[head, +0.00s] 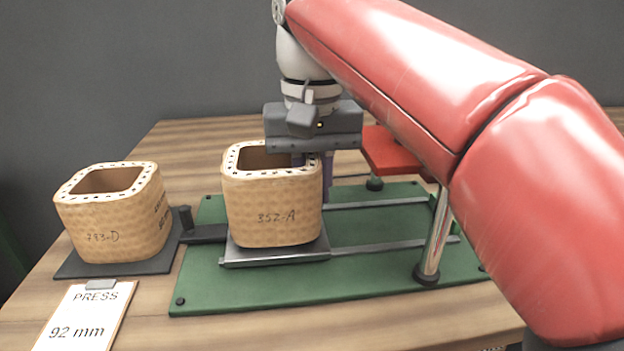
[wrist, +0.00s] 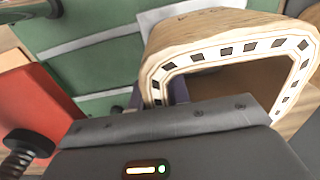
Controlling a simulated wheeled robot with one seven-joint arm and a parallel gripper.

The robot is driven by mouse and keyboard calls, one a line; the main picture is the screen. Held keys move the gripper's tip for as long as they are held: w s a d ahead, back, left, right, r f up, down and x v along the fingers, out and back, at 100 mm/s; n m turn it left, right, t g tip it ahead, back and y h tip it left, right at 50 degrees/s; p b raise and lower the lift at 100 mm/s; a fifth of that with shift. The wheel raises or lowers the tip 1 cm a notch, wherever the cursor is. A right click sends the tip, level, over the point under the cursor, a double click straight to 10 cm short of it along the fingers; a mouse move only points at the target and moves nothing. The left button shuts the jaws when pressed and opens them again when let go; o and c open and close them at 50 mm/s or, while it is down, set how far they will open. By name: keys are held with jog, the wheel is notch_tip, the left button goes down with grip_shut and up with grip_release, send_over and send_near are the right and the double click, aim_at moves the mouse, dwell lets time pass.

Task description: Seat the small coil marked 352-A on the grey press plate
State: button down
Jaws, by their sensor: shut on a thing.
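The small coil marked 352-A (head: 272,208) is a tan, square, hollow block, upright over the grey press plate (head: 275,258) in the head view. Its base looks to be on the plate or very close above it; I cannot tell if they touch. My gripper (head: 313,162) points down and is shut on the coil's right wall, one finger inside the opening and one outside. In the wrist view, the coil's rim (wrist: 225,52) with dark marks fills the upper right, and the fingertips are mostly hidden.
Another coil, marked 293-D or similar (head: 112,222), stands on a dark plate (head: 75,268) at left. The green press base (head: 240,290) carries rails, a steel post (head: 435,240) and a red block (head: 392,150). A card (head: 85,318) reads PRESS 92 mm.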

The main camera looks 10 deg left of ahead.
jog(key=shift+f, duration=0.15)
jog(key=c, duration=1.2)
grip_release()
jog(key=shift+c, duration=0.2)
